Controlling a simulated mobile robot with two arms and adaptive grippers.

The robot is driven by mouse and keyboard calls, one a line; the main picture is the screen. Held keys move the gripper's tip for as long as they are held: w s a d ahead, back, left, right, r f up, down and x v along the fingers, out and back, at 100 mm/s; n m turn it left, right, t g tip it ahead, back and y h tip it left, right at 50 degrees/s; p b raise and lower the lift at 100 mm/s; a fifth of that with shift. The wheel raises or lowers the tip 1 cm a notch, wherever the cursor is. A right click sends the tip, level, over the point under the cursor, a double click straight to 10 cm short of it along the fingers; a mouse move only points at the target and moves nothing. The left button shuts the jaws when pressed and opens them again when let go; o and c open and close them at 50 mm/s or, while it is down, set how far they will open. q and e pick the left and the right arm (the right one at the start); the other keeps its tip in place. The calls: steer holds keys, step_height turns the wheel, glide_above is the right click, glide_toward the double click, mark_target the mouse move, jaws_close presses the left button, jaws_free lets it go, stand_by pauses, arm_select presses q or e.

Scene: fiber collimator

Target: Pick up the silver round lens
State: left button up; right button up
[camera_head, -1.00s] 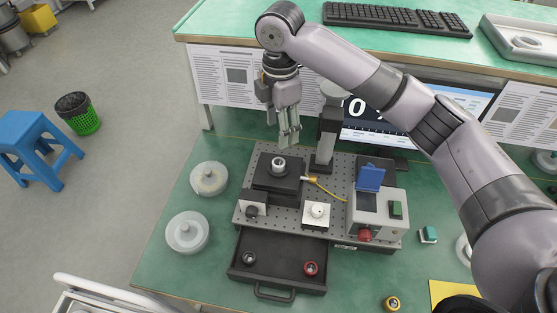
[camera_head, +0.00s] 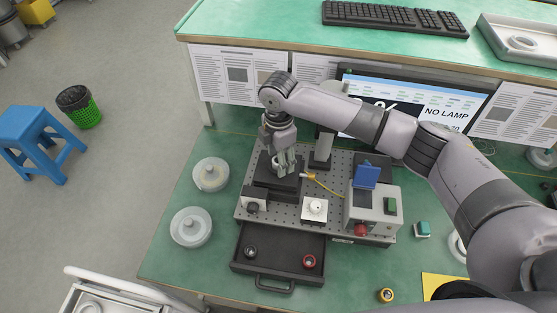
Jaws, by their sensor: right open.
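The silver round lens sits on the black stage block (camera_head: 266,182) on the perforated board. It is now mostly hidden behind the fingers of my right gripper (camera_head: 285,170). The right gripper is open and points down, its fingertips at the lens on top of the block. I cannot tell whether the fingers touch the lens. My left gripper is not in view.
A black drawer (camera_head: 276,278) in front holds a dark ring (camera_head: 250,252) and a red ring (camera_head: 309,262). Right of the block are a yellow cable (camera_head: 326,188), a white mount (camera_head: 314,210) and a grey instrument box (camera_head: 372,212). Two clear round containers stand left.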

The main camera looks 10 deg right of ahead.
steer(key=shift+c, duration=0.2)
steer(key=c, duration=1.2)
